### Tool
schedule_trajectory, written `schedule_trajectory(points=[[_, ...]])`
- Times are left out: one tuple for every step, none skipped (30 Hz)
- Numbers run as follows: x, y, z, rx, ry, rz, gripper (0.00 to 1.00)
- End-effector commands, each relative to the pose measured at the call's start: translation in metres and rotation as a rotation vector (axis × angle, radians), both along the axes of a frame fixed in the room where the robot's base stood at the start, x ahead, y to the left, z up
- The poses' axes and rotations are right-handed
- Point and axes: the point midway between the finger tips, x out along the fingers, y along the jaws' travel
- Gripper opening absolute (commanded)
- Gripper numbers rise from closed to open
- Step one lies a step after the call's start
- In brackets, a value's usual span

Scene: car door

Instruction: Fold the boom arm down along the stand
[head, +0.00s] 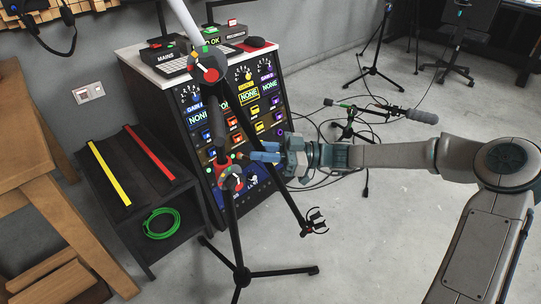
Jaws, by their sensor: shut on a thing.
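The black stand (238,225) stands upright on tripod legs in front of the control cabinet. Its post carries a lower red-trimmed collar (230,178) and a round pivot joint (207,64) at the top. The boom arm (250,115) slopes from this pivot down to the right, ending in a small clip mount (315,222) above the floor. A pale thick section (184,20) extends up left from the pivot. My gripper (264,153) reaches in from the right and is shut on the boom arm about midway down, its blue fingertips close to the post. The fingers hide the gripped part.
The cabinet (245,95) with coloured switches stands close behind the stand. A dark low shelf (140,190) with yellow and red bars and a green cable coil (161,223) is left. A second microphone stand (350,115) and loose cables lie behind my arm.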

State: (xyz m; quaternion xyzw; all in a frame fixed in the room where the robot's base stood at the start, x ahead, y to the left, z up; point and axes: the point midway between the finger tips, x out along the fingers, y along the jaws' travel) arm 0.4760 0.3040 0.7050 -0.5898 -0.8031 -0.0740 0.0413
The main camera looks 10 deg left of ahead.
Motion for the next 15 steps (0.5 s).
schedule_trajectory(points=[[-0.0019,0.0024,-0.0083,0.014,0.009,-0.002,0.0],[-0.0024,0.0038,-0.0086,0.023,0.014,-0.004,0.0],[-0.003,0.0054,-0.0095,0.033,0.019,-0.007,0.0],[-0.0034,0.0064,-0.0099,0.04,0.024,-0.008,0.0],[-0.0038,0.0073,-0.01,0.047,0.027,-0.011,0.0],[-0.0044,0.0085,-0.0099,0.055,0.031,-0.012,0.0],[-0.0047,0.0092,-0.0099,0.06,0.033,-0.012,0.0],[-0.0049,0.0098,-0.0099,0.064,0.034,-0.014,0.0],[-0.0051,0.0105,-0.01,0.069,0.036,-0.015,0.0],[-0.0052,0.0109,-0.01,0.072,0.037,-0.016,0.0],[-0.0054,0.0113,-0.01,0.073,0.039,-0.016,0.0],[-0.0054,0.0116,-0.0098,0.075,0.04,-0.017,0.0],[-0.0054,0.0118,-0.0098,0.076,0.04,-0.017,0.0],[-0.0055,0.0119,-0.0097,0.077,0.04,-0.018,0.0],[-0.0054,0.012,-0.0094,0.077,0.04,-0.018,0.0]])
